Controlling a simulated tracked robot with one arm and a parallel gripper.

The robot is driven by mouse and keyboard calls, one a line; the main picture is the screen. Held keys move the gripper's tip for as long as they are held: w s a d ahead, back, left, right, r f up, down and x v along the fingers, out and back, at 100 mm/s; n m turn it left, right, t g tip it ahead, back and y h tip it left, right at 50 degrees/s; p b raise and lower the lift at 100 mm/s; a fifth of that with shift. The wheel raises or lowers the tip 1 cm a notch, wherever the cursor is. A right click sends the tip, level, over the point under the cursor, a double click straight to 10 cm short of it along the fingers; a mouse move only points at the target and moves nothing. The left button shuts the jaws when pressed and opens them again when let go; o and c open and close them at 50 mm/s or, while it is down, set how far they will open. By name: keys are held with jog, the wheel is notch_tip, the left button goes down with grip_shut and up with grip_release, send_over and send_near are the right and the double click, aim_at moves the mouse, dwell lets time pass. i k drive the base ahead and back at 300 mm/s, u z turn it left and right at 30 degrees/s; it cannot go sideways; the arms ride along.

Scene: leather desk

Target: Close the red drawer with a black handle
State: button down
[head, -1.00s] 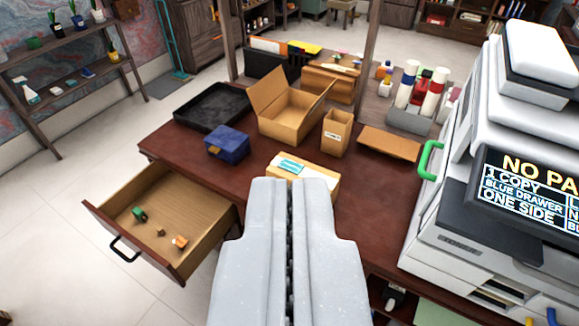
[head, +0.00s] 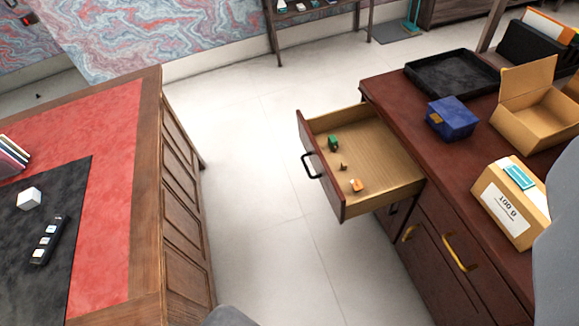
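The red-brown drawer (head: 378,165) is pulled well out from the red-brown desk. Its black handle (head: 312,166) is on the front panel, which faces left. Inside lie a small green item (head: 333,142), a small dark item (head: 343,167) and an orange-and-white item (head: 357,185). Only grey parts of my gripper (head: 562,250) show, at the right edge and the bottom edge. They are apart from the drawer in the picture. Its fingertips are not clearly visible, so I cannot tell whether it is open or shut.
Pale floor (head: 265,150) lies clear between the drawer and a wooden desk (head: 148,200) on the left. A blue box (head: 452,118), a black tray (head: 450,72) and cardboard boxes (head: 512,205) stand on the red-brown desktop. Brass handles (head: 460,252) mark the closed fronts below.

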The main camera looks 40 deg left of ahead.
aim_at(368, 151)
jog(key=u, duration=0.4)
jog(key=k, duration=0.95)
jog(key=u, duration=0.1)
jog(key=i, duration=2.35)
jog(key=u, duration=0.05)
